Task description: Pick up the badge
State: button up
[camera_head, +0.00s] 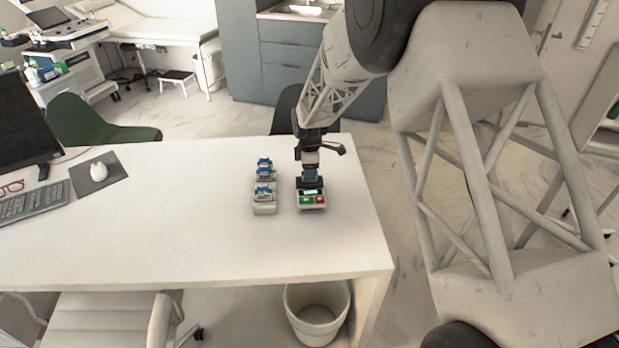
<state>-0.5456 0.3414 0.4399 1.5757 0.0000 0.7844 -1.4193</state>
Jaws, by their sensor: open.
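My gripper (311,160) hangs down over the white desk (180,215), directly above a small device (311,199) with a lit display and green and red buttons. A small blue piece (310,175) shows between my gripper and the device; I cannot tell whether it is a badge or touches the fingers. My gripper is open. Left of the device is a pale grey holder (264,209) with several small blue-and-white items (264,191) that look like badges or cards. Which one is the badge is too small to tell.
A monitor (22,120), keyboard (30,203), red glasses (12,186) and a mouse (98,171) on a dark mat stand at the left. The desk's middle and front are clear. A white bin (317,322) stands below the front edge. A green chair (90,125) stands behind.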

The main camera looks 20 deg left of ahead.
jog(key=shift+f, duration=1)
jog(key=shift+c, duration=0.5)
grip_shut()
jog(key=shift+r, duration=5)
jog(key=shift+a, duration=0.1)
